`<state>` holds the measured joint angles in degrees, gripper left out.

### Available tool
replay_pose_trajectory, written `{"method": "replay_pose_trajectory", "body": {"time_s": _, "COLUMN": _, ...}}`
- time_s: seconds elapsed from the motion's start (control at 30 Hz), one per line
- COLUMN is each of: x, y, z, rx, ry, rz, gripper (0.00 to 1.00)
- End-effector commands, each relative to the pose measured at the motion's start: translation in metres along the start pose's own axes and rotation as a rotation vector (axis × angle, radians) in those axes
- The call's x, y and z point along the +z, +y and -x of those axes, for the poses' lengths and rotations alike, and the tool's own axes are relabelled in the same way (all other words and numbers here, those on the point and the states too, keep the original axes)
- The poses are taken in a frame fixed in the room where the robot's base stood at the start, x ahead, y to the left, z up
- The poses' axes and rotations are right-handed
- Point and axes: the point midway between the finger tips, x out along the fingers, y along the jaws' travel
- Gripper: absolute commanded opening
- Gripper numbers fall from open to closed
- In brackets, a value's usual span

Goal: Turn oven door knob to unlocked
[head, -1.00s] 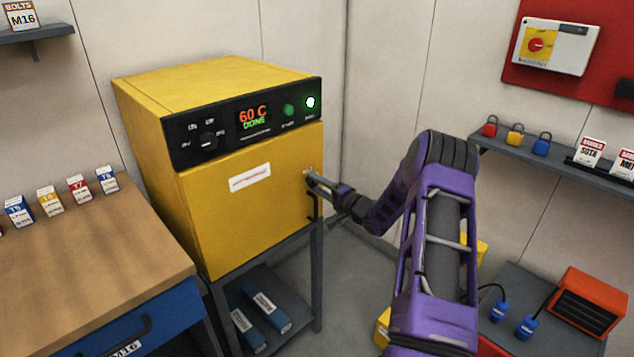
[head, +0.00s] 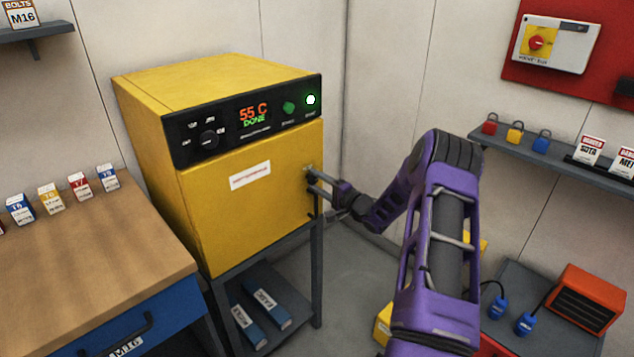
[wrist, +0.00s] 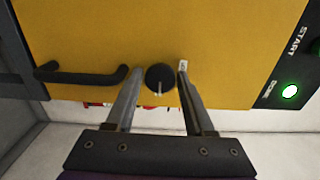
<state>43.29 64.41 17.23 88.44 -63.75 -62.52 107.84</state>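The yellow oven (head: 250,200) stands on a grey stand with its door closed. Its display reads 55 C DONE and a green lamp is lit. The black round door knob (wrist: 160,78) with a pale mark is near the door's edge, beside the black door handle (wrist: 82,74). My gripper (wrist: 156,75) is open, with one finger on each side of the knob. Small gaps seem to show between fingers and knob; contact is unclear. In the head view my gripper (head: 312,182) is at the door's right side, and its fingers partly hide the knob.
A wooden workbench (head: 90,245) with small labelled boxes stands left of the oven. A shelf (head: 560,165) with padlocks is on the right wall. An orange unit (head: 588,300) sits at lower right. Floor between oven and my arm is clear.

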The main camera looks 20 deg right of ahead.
Motion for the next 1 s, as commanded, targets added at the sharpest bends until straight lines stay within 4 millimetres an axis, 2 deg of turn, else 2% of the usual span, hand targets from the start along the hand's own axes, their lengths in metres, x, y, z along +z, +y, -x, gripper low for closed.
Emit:
{"method": "replay_pose_trajectory", "body": {"time_s": 0.03, "x": 0.000, "y": 0.000, "z": 0.000, "rx": 0.000, "ry": 0.000, "rz": 0.000, "gripper": 0.65}}
{"method": "replay_pose_trajectory", "body": {"time_s": 0.1, "x": 0.000, "y": 0.000, "z": 0.000, "rx": 0.000, "ry": 0.000, "rz": 0.000, "gripper": 0.77}}
{"method": "replay_pose_trajectory", "body": {"time_s": 0.37, "x": -0.001, "y": 0.000, "z": 0.000, "rx": -0.001, "ry": 0.001, "rz": 0.002, "gripper": 0.77}}
{"method": "replay_pose_trajectory", "body": {"time_s": 0.53, "x": -0.001, "y": -0.001, "z": 0.011, "rx": 0.000, "ry": 0.002, "rz": 0.002, "gripper": 0.77}}
{"method": "replay_pose_trajectory", "body": {"time_s": 0.67, "x": -0.001, "y": -0.001, "z": 0.035, "rx": 0.001, "ry": 0.003, "rz": 0.000, "gripper": 0.77}}
{"method": "replay_pose_trajectory", "body": {"time_s": 1.0, "x": -0.001, "y": -0.001, "z": 0.119, "rx": 0.001, "ry": 0.004, "rz": 0.001, "gripper": 0.77}}
